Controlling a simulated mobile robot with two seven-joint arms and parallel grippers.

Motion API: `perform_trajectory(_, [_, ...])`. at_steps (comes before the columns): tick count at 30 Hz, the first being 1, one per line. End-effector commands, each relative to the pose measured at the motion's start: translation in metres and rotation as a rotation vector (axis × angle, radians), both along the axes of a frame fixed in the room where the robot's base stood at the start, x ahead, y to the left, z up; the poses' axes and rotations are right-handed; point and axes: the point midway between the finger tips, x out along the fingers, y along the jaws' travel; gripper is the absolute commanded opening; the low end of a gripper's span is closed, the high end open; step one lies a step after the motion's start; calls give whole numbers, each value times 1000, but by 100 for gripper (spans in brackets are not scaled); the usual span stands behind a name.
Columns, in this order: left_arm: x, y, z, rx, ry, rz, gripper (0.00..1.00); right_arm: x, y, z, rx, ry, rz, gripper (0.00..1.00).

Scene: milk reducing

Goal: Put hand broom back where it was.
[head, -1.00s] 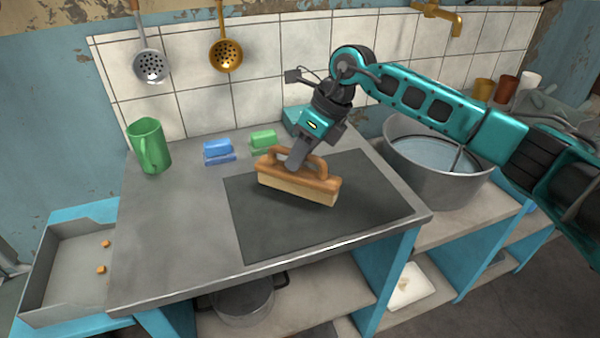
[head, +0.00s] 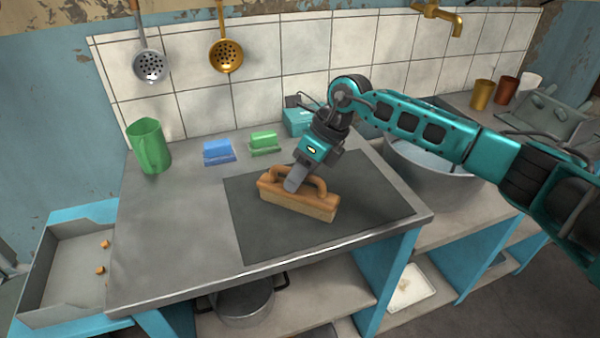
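The hand broom (head: 312,206) has a brown wooden back with a loop handle and pale bristles. It is upright, bristles down, over the dark mat (head: 372,212) on the counter; whether the bristles touch the mat I cannot tell. My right gripper (head: 293,184) comes down from above and is shut on the broom's handle. Its far fingertip is hidden. My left gripper is not in view.
Behind the broom are a blue block (head: 218,152), a green block (head: 264,142) and a teal box (head: 298,121). A green jug (head: 149,147) stands at the counter's left. A grey tray (head: 72,268) lies left; a large metal tub (head: 440,185) stands right.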

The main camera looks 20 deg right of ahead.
Motion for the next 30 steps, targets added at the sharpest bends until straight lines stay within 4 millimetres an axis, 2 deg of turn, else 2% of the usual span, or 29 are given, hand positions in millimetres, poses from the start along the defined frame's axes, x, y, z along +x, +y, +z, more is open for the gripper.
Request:
perform_trajectory(8, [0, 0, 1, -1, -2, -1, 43, 0, 0, 1, 0, 0, 0, 47])
perform_trajectory(13, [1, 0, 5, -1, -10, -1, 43, -1, -4, 12, 0, -1, -1, 47])
perform_trajectory(24, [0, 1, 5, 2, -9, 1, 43, -11, -36, 82, -1, -3, -2, 47])
perform_trajectory(30, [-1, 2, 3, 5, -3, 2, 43, -15, -47, 106, 1, -2, -1, 47])
